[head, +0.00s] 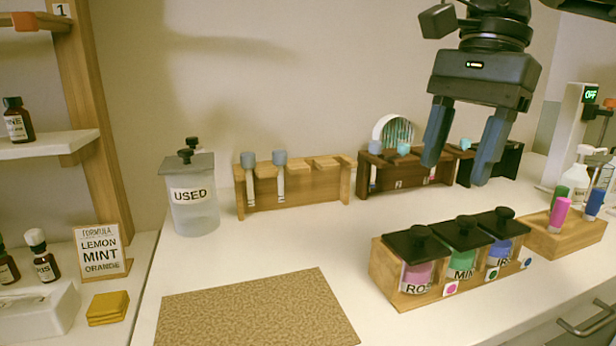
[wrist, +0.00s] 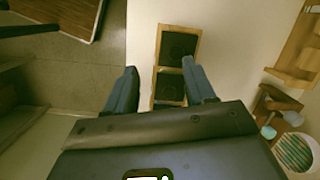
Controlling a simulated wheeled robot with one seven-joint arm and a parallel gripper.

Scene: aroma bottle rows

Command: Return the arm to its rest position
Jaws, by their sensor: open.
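My gripper (head: 456,165) hangs from the top right of the head view, with its two dark blue-grey fingers apart and nothing between them. It is above the counter (head: 330,245), higher than the wooden box of jars, and its fingers cover part of the racks at the wall. In the wrist view my gripper (wrist: 162,90) is also spread open. Between and beyond its fingers there, the dark square lids of the wooden box (wrist: 160,70) show well below.
The jar box (head: 410,300) with black-knobbed lids stands at the front right. A "USED" jar (head: 196,215), wooden racks (head: 300,190) with droppers and a pen block (head: 570,238) line the back and right. A tan mat (head: 255,310) lies empty. Shelves (head: 85,120) stand at left.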

